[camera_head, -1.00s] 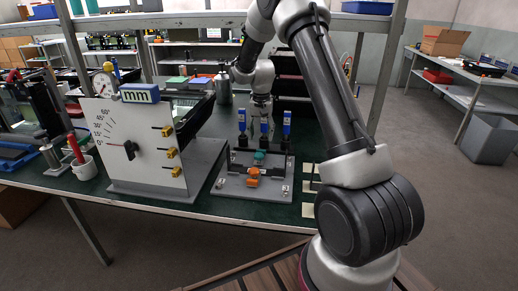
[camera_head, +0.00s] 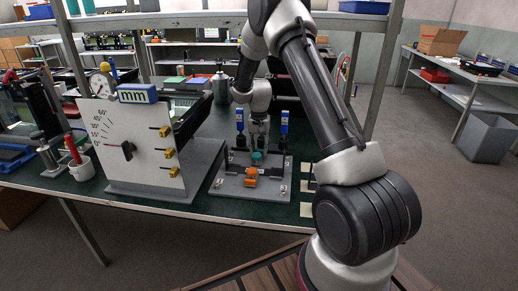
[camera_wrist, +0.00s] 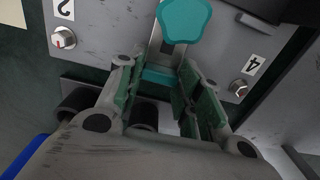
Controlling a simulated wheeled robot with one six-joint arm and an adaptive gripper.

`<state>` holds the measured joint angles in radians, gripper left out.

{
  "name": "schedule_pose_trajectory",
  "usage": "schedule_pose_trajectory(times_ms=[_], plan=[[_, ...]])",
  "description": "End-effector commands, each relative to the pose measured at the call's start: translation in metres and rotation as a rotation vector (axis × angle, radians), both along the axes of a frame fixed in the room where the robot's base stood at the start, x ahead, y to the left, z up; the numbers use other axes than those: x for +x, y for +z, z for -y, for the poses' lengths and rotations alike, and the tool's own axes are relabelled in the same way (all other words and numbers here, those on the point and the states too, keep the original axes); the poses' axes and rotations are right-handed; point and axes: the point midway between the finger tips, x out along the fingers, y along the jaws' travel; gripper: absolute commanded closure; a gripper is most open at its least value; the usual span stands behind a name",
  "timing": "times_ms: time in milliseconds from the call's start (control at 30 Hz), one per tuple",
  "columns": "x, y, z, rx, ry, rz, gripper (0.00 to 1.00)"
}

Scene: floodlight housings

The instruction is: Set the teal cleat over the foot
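The teal cleat (camera_head: 257,157) sits on the grey fixture plate (camera_head: 225,187), behind an orange piece (camera_head: 250,171). In the wrist view it shows as a rounded teal knob (camera_wrist: 186,20) with a teal bar (camera_wrist: 158,76) nearer my fingers. My gripper (camera_wrist: 157,84) is open, its green-padded fingers apart, with the near end of the teal bar between or just beyond the tips. I cannot tell whether the fingers touch it. In the head view my gripper (camera_head: 258,143) is above the back of the plate. The foot cannot be clearly made out.
Blue-topped posts (camera_head: 284,122) stand along the plate's back edge, close on both sides of my gripper. A second orange piece (camera_head: 250,182) lies nearer the front. A white gauge panel (camera_head: 135,150) stands left. The green bench top (camera_head: 215,207) is clear in front.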

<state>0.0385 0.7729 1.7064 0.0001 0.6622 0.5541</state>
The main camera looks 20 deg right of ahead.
Motion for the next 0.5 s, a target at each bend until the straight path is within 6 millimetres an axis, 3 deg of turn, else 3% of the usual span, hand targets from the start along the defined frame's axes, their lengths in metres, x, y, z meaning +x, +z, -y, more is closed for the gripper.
schedule_pose_trajectory(times_ms=[33, 100, 500], plan=[[0.000, 0.000, 0.000, 0.000, 0.000, 0.000, 0.88], [0.000, 0.000, 0.000, 0.000, 0.000, 0.000, 1.00], [-0.020, 0.000, -0.014, 0.000, 0.000, 0.000, 1.00]])
